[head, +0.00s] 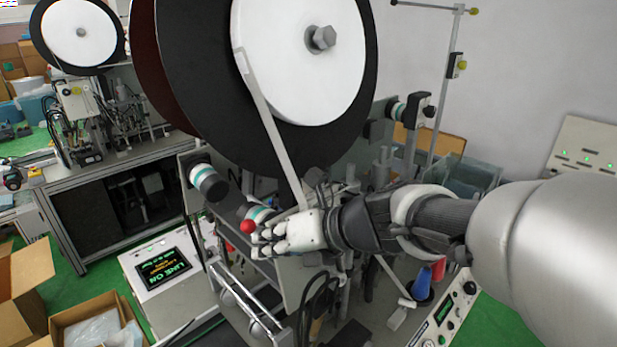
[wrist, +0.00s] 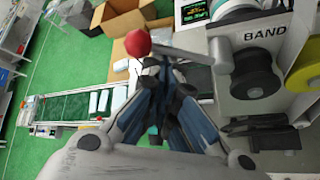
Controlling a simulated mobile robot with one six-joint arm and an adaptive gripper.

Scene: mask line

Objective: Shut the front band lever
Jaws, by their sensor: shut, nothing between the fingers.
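The front band lever has a red ball knob (head: 248,227), just left of my fingertips in the head view. In the wrist view the same red knob (wrist: 138,43) sits just beyond my fingertips, and its grey lever arm (wrist: 185,55) runs right to the machine part marked BAND (wrist: 265,36). My gripper (head: 263,240) is shut and empty, its fingers close beside the knob. In the wrist view my fingertips (wrist: 160,75) lie just below the knob and lever arm. I cannot tell whether they touch. The gripper hides part of the lever's mount in the head view.
A large black and white reel (head: 300,60) stands above my gripper. A control panel (head: 447,310) is at lower right. Open cartons (head: 85,315) stand on the green floor at left.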

